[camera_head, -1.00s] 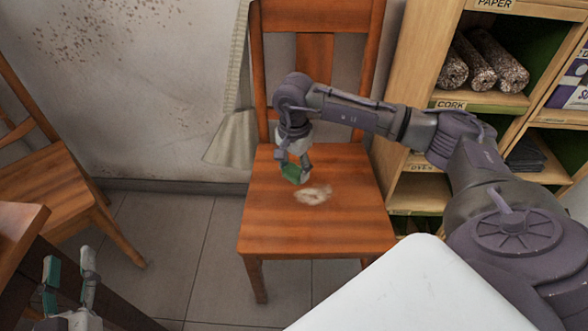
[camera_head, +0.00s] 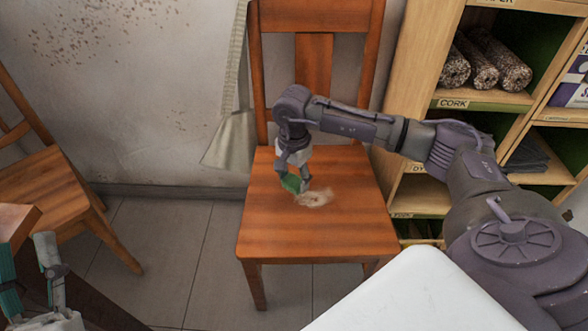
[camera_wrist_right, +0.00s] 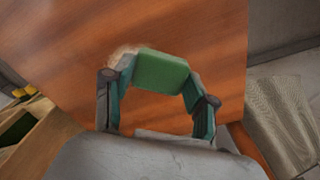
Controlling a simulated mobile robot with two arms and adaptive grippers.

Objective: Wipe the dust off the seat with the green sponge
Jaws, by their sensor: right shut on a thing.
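The wooden chair's seat (camera_head: 270,225) carries a pale dust patch (camera_head: 314,198) near its middle. My right gripper (camera_head: 293,179) is shut on the green sponge (camera_head: 290,184) and holds it low at the left edge of the dust. In the right wrist view the sponge (camera_wrist_right: 160,72) sits between the two fingers, with some dust (camera_wrist_right: 122,54) showing beside it. Whether the sponge presses on the wood is hard to tell. My left gripper (camera_head: 28,272) is at the lower left, fingers apart and empty, partly cut off by the frame.
The chair's backrest (camera_head: 314,62) rises behind my right gripper. A wooden shelf (camera_head: 420,195) stands at right, and another chair (camera_head: 40,185) at far left. A white surface (camera_head: 425,300) fills the lower right.

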